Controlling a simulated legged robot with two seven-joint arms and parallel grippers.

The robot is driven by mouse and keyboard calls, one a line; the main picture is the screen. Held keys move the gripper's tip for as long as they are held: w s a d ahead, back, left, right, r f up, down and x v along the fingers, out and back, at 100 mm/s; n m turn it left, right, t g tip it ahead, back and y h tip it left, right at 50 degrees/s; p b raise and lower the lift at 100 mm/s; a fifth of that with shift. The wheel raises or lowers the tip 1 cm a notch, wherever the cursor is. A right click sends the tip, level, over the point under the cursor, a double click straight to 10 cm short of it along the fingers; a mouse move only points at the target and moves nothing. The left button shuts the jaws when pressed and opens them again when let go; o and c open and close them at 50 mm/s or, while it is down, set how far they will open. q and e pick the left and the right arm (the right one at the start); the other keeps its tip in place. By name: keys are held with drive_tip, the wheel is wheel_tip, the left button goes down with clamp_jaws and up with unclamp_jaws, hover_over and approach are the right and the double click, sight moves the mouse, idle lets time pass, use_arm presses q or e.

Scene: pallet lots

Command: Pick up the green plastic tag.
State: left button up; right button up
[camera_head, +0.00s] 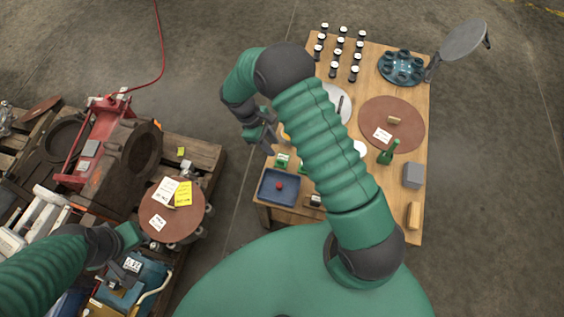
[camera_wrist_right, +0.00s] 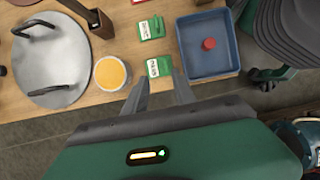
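Two green tags with white labels lie on the wooden table. In the right wrist view, one green tag (camera_wrist_right: 153,71) lies just beyond my right fingertips, roughly in line with the gap between them. The other green tag (camera_wrist_right: 146,34) lies farther off. In the head view, a green tag (camera_head: 282,160) shows beside the blue tray, and the other is mostly hidden by my right arm. My right gripper (camera_wrist_right: 159,82) is open and empty; it also shows in the head view (camera_head: 268,141). My left gripper (camera_head: 118,268) is over the left pallet area, its fingers unclear.
A blue tray (camera_wrist_right: 213,73) with a red knob-like object (camera_wrist_right: 209,44) stands right of the tags. A cup of yellow contents (camera_wrist_right: 111,73) and a round metal lid (camera_wrist_right: 50,62) stand left. A brown disc (camera_head: 410,110) and several black-and-white jars (camera_head: 340,42) occupy the table.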

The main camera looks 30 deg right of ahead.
sight(282, 159)
drive_tip(key=shift+s+f, duration=0.35)
drive_tip(key=shift+f, duration=0.45)
drive_tip(key=shift+s+f, duration=0.15)
drive_tip(key=shift+s, duration=0.05)
drive_tip(key=b+x, duration=0.3)
drive_tip(key=x, duration=0.2)
drive_tip(key=shift+s+a+f, duration=0.15)
drive_tip(key=shift+c, duration=0.4)
clamp_jaws()
